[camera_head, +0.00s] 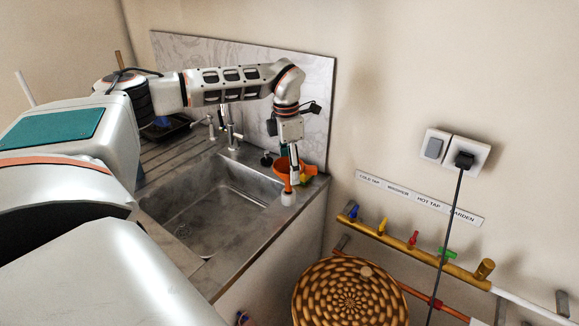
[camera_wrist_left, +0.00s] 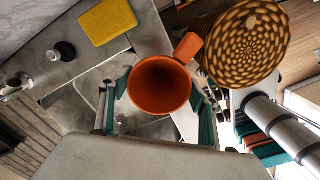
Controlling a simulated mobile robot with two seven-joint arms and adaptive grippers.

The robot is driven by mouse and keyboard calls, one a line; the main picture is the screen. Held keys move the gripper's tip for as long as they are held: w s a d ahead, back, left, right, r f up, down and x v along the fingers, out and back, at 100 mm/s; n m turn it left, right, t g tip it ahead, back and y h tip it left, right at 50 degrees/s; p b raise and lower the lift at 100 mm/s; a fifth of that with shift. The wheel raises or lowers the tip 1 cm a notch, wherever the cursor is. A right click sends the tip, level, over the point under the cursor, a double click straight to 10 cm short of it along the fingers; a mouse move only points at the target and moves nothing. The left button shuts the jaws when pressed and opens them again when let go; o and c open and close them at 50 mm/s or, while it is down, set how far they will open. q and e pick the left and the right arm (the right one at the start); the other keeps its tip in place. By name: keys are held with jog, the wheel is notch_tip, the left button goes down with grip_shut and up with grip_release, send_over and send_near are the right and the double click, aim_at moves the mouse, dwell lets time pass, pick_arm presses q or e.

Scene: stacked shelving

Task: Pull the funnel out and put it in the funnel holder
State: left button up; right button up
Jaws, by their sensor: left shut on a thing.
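The orange funnel (camera_head: 281,166) is at the sink's right back corner. In the left wrist view its bowl (camera_wrist_left: 160,86) faces the camera, with a handle tab at its upper right. My left gripper (camera_head: 293,178) points down and is shut on the funnel; its teal-padded fingers sit on either side of the bowl in the wrist view. The funnel's narrow orange lower end shows just above a small white container (camera_head: 288,198) on the counter edge; I cannot tell whether it is inside. I cannot make out the funnel holder. My right gripper is not in view.
The steel sink (camera_head: 205,205) lies left of the gripper, with a tap (camera_head: 233,137) behind it. A yellow sponge (camera_wrist_left: 107,20) lies near the funnel. A woven round lid (camera_head: 350,293) is below right. Pipes with coloured valves (camera_head: 413,240) run along the wall.

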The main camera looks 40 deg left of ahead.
aim_at(288, 171)
pick_arm(q)
jog(key=shift+f+b, duration=0.4)
jog(key=shift+f, duration=1.6)
jog(key=o, duration=1.2)
jog(key=shift+c, duration=0.2)
jog(key=r, duration=1.2)
jog(key=shift+s+a, duration=0.1)
jog(key=shift+s, duration=0.15)
jog(key=shift+f, duration=0.1)
